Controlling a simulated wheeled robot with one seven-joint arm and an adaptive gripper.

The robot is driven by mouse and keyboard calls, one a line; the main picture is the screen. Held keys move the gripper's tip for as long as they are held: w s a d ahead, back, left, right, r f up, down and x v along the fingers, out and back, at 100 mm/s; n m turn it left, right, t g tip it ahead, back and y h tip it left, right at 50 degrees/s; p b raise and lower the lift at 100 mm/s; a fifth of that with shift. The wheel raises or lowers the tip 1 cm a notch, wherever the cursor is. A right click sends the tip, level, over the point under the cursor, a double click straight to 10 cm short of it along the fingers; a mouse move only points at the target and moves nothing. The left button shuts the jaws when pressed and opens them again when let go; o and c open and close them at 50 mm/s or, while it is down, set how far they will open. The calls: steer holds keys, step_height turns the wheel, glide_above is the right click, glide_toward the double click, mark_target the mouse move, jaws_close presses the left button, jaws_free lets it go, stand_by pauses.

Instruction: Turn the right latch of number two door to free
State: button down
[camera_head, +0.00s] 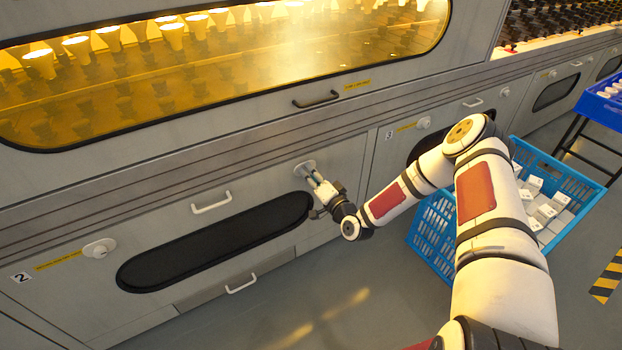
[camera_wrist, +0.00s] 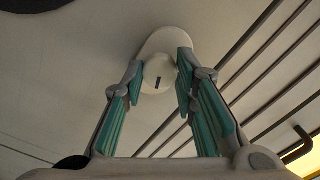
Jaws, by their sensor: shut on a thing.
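The number two door (camera_head: 75,297) is a grey lower panel with a "2" label at its left, a white handle and a dark oval window. Its left latch (camera_head: 99,248) is a round white knob. Its right latch (camera_head: 305,169) is at the door's upper right, partly hidden by my gripper (camera_head: 320,186).
A blue crate (camera_head: 429,222) of white boxes stands on the floor at the right, close to my arm. The number three door (camera_head: 385,160) adjoins on the right. An amber-lit window (camera_head: 250,75) with bulbs is above. Floor in front of the door is clear.

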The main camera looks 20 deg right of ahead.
steer(key=shift+m+b, duration=0.85)
steer(key=shift+m, duration=1.05)
steer(key=c, duration=1.3)
jaws_free()
steer(key=v, duration=1.2)
